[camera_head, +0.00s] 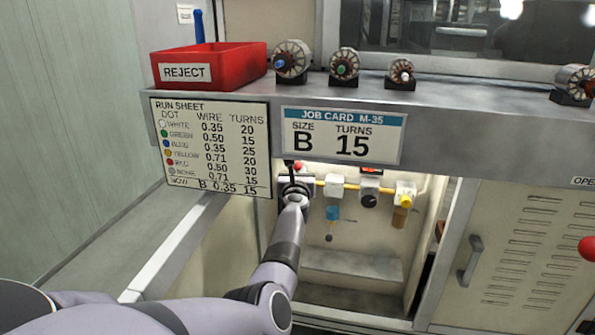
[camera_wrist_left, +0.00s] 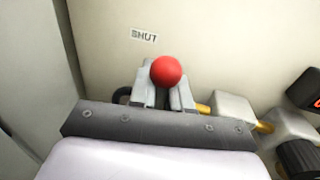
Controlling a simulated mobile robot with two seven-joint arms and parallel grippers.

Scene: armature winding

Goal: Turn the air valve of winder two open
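The air valve's lever ends in a red ball knob (camera_wrist_left: 166,70), at the middle of the left wrist view. A "SHUT" label (camera_wrist_left: 144,34) is on the wall beyond it, up and to the left. My left gripper (camera_wrist_left: 164,92) has its two fingers close together at the knob, one on each side, and looks shut on the lever just under the ball. In the head view my left gripper (camera_head: 297,182) reaches into the lit recess below the job card, and it hides most of the valve. A bit of red (camera_head: 298,167) shows above it. My right gripper is not in view.
Right of the gripper a yellow pipe (camera_head: 350,186) links fittings, a black knob (camera_head: 369,200) and a yellow-capped unit (camera_head: 404,200). The run sheet (camera_head: 211,145) and job card (camera_head: 342,134) hang close above. A vented door (camera_head: 520,255) stands at the right.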

